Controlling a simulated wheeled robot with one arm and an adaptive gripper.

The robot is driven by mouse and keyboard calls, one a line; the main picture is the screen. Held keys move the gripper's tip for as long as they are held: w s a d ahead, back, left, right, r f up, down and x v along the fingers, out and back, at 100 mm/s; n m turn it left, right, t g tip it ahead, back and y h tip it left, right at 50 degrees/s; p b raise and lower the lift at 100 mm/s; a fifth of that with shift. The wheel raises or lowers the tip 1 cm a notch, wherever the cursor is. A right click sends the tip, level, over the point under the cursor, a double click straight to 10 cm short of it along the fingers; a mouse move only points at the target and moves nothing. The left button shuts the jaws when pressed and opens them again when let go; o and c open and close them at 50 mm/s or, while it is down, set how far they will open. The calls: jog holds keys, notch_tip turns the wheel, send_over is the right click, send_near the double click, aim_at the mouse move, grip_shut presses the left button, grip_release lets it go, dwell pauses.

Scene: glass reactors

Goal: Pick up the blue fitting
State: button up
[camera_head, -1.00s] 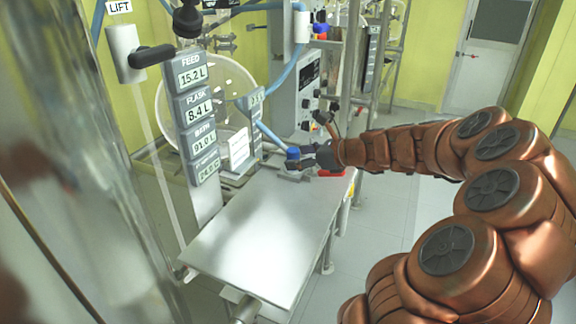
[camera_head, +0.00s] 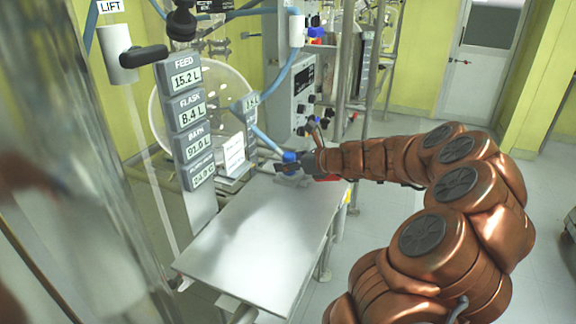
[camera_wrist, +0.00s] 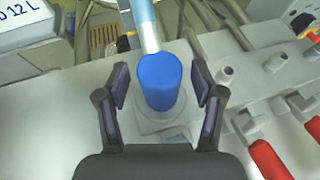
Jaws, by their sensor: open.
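The blue fitting (camera_wrist: 159,84) is a short blue cylinder on a pale square base (camera_wrist: 165,128), with a light blue hose (camera_wrist: 144,25) running up behind it in the wrist view. My gripper (camera_wrist: 161,88) is open, with one finger on each side of the fitting and a visible gap on both sides. In the head view the blue fitting (camera_head: 289,157) is at the far end of the metal table (camera_head: 255,240), and my gripper (camera_head: 296,165) is beside it, coming from the right and partly hiding that spot.
Red-handled parts (camera_wrist: 268,158) and grey metal fittings (camera_wrist: 277,61) lie just right of the gripper. A column of display boxes (camera_head: 190,110) and a large round glass vessel (camera_head: 160,105) stand left of the table. The near part of the table is bare.

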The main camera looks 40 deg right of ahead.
jog(key=shift+w, duration=0.2)
jog(key=shift+c, duration=0.2)
grip_shut()
dwell(0.4)
